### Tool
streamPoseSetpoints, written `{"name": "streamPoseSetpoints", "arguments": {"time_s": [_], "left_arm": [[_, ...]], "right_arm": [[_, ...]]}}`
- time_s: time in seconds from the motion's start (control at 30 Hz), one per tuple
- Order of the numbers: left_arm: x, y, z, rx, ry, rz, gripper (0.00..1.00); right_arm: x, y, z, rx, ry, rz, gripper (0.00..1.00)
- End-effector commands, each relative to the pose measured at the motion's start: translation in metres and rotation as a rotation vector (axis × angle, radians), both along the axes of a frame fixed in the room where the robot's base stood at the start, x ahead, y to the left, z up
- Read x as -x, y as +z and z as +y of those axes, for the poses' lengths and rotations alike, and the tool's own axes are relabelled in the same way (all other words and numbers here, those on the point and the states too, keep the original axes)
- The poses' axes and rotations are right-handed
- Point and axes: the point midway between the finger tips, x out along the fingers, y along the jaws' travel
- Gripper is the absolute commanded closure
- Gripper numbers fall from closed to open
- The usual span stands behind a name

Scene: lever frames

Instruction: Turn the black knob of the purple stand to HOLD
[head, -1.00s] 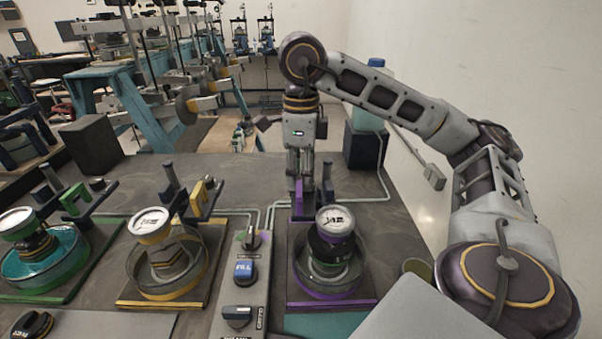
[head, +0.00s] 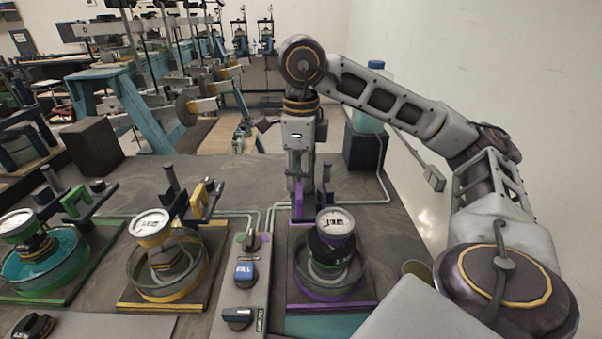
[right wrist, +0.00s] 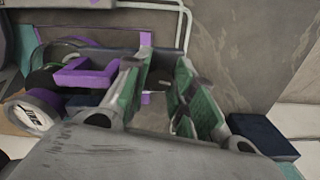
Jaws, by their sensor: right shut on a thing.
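The purple stand (head: 371,300) is at the centre right in the head view, with a round white dial (head: 335,221) over a clear bowl. Its purple bracket (head: 298,202) stands upright at the back. My right gripper (head: 299,190) points down just behind that bracket. In the right wrist view its green-padded fingers (right wrist: 157,100) are apart with a narrow gap. It is shut on the black knob, which the fingers and bracket mostly hide. I cannot read the knob's setting. The purple bracket also shows left of the fingers in that view (right wrist: 85,75). My left gripper is out of view.
A yellow stand (head: 160,307) and a green stand (head: 50,298) stand to the left. A grey panel with a blue FILL button (head: 244,272) and a dark knob (head: 237,318) lies between the yellow and purple stands. A dark block (head: 361,148) stands behind right.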

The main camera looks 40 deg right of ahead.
Motion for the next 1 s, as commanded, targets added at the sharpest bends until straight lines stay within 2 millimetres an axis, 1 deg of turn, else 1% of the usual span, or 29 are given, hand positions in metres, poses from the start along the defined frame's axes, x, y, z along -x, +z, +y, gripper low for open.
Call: {"name": "streamPoseSetpoints", "arguments": {"time_s": [0.2, 0.3, 0.37, 1.0], "left_arm": [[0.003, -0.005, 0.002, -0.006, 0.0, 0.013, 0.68], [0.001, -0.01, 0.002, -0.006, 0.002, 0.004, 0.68], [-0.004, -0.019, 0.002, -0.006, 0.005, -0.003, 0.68], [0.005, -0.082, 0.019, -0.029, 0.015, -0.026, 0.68]], "right_arm": [[0.0, 0.0, -0.001, 0.002, -0.122, 0.003, 0.99], [0.0, 0.0, -0.001, 0.002, -0.194, 0.003, 0.99], [0.0, 0.0, -0.001, 0.002, -0.241, 0.004, 0.99], [0.0, 0.001, -0.003, 0.002, -0.753, 0.002, 0.99]]}}
